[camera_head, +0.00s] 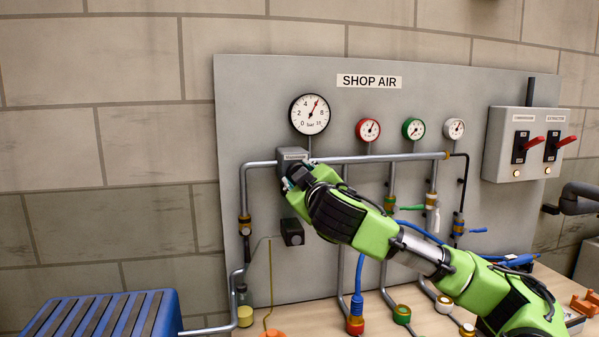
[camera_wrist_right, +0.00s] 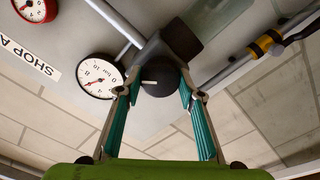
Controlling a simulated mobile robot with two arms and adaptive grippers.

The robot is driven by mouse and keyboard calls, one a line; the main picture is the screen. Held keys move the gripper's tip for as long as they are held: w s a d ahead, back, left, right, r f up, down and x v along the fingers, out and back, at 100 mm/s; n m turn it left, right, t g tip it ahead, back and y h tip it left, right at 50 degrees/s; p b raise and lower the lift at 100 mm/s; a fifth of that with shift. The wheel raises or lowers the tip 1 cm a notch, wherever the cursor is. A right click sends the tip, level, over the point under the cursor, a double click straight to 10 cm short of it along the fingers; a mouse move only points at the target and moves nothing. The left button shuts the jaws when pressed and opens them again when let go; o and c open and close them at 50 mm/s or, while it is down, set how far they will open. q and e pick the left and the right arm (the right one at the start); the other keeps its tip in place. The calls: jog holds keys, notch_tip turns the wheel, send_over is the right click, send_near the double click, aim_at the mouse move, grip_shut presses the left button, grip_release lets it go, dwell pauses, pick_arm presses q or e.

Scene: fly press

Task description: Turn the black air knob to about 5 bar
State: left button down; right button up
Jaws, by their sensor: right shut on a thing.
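The black air knob (camera_wrist_right: 163,88) with a white pointer line sits under the dark regulator body (camera_head: 292,156); the arm hides it in the head view. My right gripper (camera_head: 290,181) reaches up to it from the lower right. In the right wrist view, my right gripper's teal-padded fingers (camera_wrist_right: 159,82) stand on either side of the knob and are shut on it. The large white bar gauge (camera_head: 310,115) is above the regulator; its red needle points up and right of the 4, near 6. My left gripper is in neither view.
The grey SHOP AIR panel (camera_head: 236,105) carries pipes and smaller red (camera_head: 368,130), green (camera_head: 413,129) and white (camera_head: 454,129) gauges. A switch box (camera_head: 502,145) is at the right. A blue slatted thing (camera_head: 105,315) stands at lower left.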

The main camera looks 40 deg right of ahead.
jog(key=shift+n+p, duration=0.85)
jog(key=shift+n, duration=1.15)
jog(key=o, duration=1.1)
jog(key=v, duration=1.2)
jog(key=shift+f, duration=0.1)
